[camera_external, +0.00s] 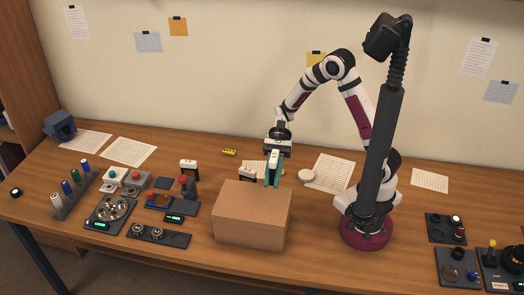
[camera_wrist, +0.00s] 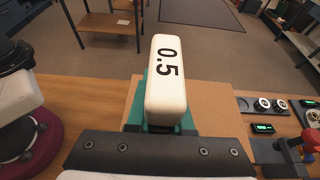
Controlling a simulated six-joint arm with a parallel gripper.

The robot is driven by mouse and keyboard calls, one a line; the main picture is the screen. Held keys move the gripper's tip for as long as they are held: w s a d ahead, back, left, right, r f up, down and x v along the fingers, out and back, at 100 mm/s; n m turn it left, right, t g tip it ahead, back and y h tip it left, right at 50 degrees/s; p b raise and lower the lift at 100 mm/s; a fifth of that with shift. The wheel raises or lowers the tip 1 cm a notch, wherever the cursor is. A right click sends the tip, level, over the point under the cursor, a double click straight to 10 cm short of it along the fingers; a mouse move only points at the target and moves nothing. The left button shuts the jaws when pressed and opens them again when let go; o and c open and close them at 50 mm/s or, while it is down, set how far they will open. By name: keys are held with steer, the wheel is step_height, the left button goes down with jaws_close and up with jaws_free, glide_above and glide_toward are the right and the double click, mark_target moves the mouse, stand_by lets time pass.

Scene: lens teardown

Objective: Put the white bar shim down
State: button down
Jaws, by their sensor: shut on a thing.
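The white bar shim (camera_wrist: 166,82), marked 0.5, fills the middle of the wrist view. My gripper (camera_external: 273,182) is shut on it, with teal fingers showing beside and under the bar. In the external view the fingers point down at the back part of a closed brown cardboard box (camera_external: 252,222). The box top (camera_wrist: 218,108) also shows behind the bar in the wrist view. I cannot tell whether the fingers or bar touch the box.
A white block (camera_external: 247,173) stands behind the box, and a white disc (camera_external: 306,176) lies to its right. Another white block (camera_external: 189,166) stands farther left. Trays with metal rings (camera_external: 158,235) and small tools fill the table's left. The wooden table is clear in front of the trays.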

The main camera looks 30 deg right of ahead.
mark_target(266, 206)
steer(key=a, duration=0.1)
steer(key=s+a+f, duration=0.1)
steer(key=f, duration=0.1)
steer(key=shift+s+a, duration=0.25)
steer(key=shift+a, duration=0.15)
step_height(266, 206, down, 4)
steer(key=shift+a+f, duration=0.1)
steer(key=shift+a, duration=0.05)
steer(key=shift+f, duration=0.1)
steer(key=c, duration=0.8)
jaws_free()
